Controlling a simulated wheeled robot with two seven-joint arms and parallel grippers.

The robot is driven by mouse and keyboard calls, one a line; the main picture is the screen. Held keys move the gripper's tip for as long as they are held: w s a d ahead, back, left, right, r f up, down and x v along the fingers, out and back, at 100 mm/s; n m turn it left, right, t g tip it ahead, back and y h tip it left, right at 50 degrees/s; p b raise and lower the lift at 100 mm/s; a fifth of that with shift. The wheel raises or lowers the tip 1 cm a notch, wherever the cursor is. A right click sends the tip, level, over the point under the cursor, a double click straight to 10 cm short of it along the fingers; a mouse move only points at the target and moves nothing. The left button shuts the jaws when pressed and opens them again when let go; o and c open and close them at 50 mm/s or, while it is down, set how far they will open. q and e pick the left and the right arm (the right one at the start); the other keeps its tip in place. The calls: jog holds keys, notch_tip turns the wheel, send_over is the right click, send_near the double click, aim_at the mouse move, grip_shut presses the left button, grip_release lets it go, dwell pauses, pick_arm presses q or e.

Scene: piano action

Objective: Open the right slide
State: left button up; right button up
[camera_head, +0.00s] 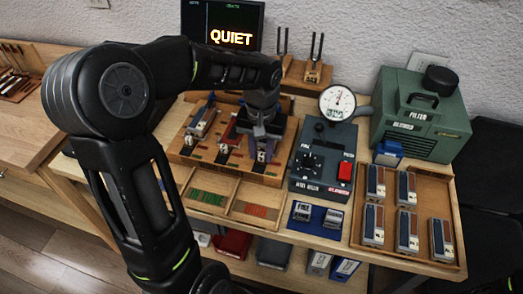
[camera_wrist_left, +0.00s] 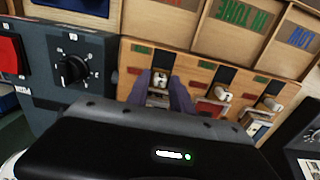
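The wooden slide board (camera_head: 186,158) carries a row of slides with pale numbered knobs. The right slide's knob (camera_head: 262,156) is at the board's right end in the head view. The wrist view sees the board from the other side, so this knob (camera_wrist_left: 160,80) is leftmost there. My left gripper (camera_head: 262,134) points down at the right slide. In the wrist view its two fingers (camera_wrist_left: 161,88) stand on either side of the knob. I cannot tell whether they press on it. The gripper and wrist hide part of the slide. My right gripper is not in view.
A grey control box (camera_head: 318,177) with a dial and red button stands close to the board's right side. A gauge (camera_head: 337,102) rises behind it. Open compartments (camera_head: 208,190) lie in front of the board. A tray (camera_head: 384,238) of several blocks is at right.

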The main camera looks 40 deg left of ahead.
pick_arm(q)
grip_shut()
dwell(1.1)
